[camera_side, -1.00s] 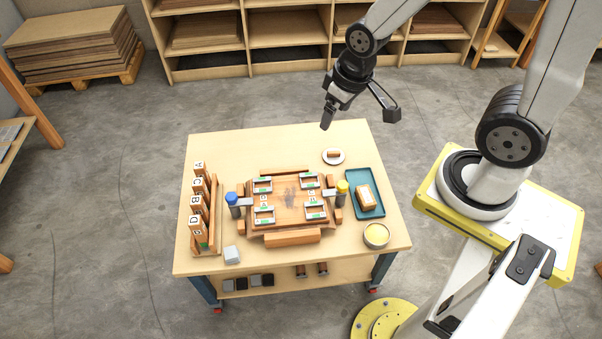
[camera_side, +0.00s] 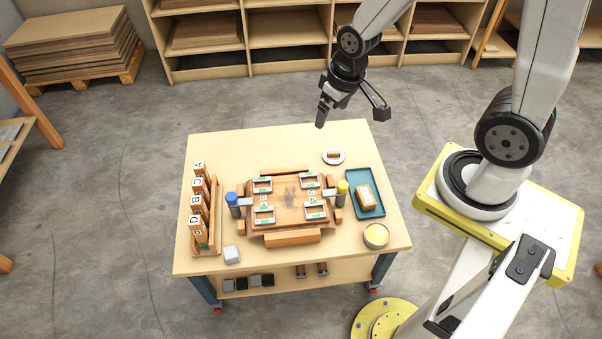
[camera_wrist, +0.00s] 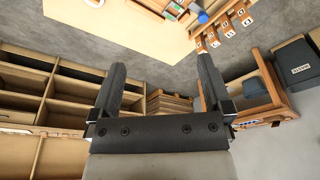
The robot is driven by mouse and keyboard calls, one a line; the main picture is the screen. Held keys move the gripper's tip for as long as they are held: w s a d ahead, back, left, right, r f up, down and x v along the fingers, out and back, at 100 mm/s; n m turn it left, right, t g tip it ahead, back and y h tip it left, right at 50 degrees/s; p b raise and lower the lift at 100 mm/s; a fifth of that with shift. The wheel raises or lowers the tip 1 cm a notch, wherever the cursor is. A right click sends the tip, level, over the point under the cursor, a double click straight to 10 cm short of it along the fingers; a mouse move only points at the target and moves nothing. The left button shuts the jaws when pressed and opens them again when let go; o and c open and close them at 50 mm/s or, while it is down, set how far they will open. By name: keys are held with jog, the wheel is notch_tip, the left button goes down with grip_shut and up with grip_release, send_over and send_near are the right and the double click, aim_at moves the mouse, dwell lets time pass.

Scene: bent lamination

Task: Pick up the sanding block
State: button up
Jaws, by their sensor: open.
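A tan block with a pale label (camera_side: 366,196), which looks like the sanding block, lies in a teal tray (camera_side: 354,178) at the right of the table. I cannot read its label. My gripper (camera_side: 322,117) is in the air beyond the table's back edge in the side view, well apart from the block. In the wrist view my gripper (camera_wrist: 162,64) has its two fingers wide apart with nothing between them. The block does not show in the wrist view.
A wooden fixture (camera_side: 290,205) with clamps fills the table's middle. A bowl (camera_side: 376,236) and a white dish with a brown piece (camera_side: 333,156) flank the tray. The back left is clear.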

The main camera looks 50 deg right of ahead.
jog(key=w+d+f+m, duration=0.2)
jog(key=w+d+f, duration=0.2)
jog(key=d+f, duration=0.25)
jog(key=m+g, duration=0.2)
jog(key=m, duration=0.3)
send_over(365, 192)
notch_tip(365, 192, down, 30)
jog(key=shift+a, duration=0.1)
jog(key=shift+s+f, duration=0.2)
jog(key=shift+f, duration=1.5)
jog(key=shift+f, duration=0.1)
jog(key=shift+w+f, duration=0.1)
jog(key=shift+f, duration=2.4)
